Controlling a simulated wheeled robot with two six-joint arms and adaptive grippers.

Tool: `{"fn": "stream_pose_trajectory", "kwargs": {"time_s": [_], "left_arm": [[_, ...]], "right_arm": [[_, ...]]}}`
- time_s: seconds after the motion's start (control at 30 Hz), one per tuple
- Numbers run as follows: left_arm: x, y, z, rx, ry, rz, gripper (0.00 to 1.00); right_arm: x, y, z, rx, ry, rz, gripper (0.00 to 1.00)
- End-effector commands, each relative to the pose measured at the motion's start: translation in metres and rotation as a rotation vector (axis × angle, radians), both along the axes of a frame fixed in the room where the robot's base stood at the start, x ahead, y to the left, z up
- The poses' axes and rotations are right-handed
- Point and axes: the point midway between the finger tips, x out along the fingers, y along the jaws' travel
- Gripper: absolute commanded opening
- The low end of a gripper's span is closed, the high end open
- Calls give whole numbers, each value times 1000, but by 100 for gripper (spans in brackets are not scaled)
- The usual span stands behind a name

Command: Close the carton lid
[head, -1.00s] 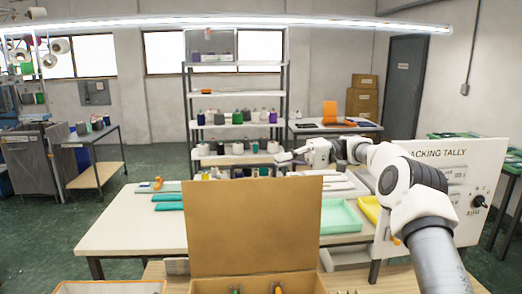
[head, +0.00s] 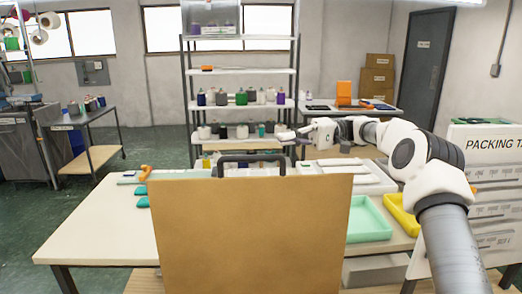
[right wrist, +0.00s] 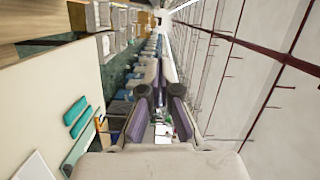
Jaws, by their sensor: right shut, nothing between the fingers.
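The carton lid (head: 250,240) is a brown board standing upright in the low middle of the head view. The carton's inside and front are out of frame below it. My right gripper (head: 288,136) is beyond the lid and up to its right, in the air, shut and empty. Its fingers also show in the right wrist view (right wrist: 158,112), with no lid between them. It appears apart from the lid. My left gripper is not in view.
A pale table (head: 95,232) lies behind the lid, with a green tray (head: 368,222), a yellow tray (head: 402,214) and teal pieces at its left. A black handle (head: 252,158) shows above the lid's top edge. A packing tally board (head: 485,150) stands at the right.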

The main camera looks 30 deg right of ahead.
Motion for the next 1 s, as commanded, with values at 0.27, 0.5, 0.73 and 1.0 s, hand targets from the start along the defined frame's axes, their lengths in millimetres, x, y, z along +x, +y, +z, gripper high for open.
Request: {"fn": "stream_pose_trajectory", "kwargs": {"time_s": [0.27,0.5,0.73,1.0], "left_arm": [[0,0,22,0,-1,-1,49],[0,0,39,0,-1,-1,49],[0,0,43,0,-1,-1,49],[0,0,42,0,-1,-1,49]], "right_arm": [[12,61,3,1,4,3,0],[-8,86,0,5,2,0,0],[-20,92,-7,0,1,0,0],[-20,92,-8,0,0,0,0]]}}
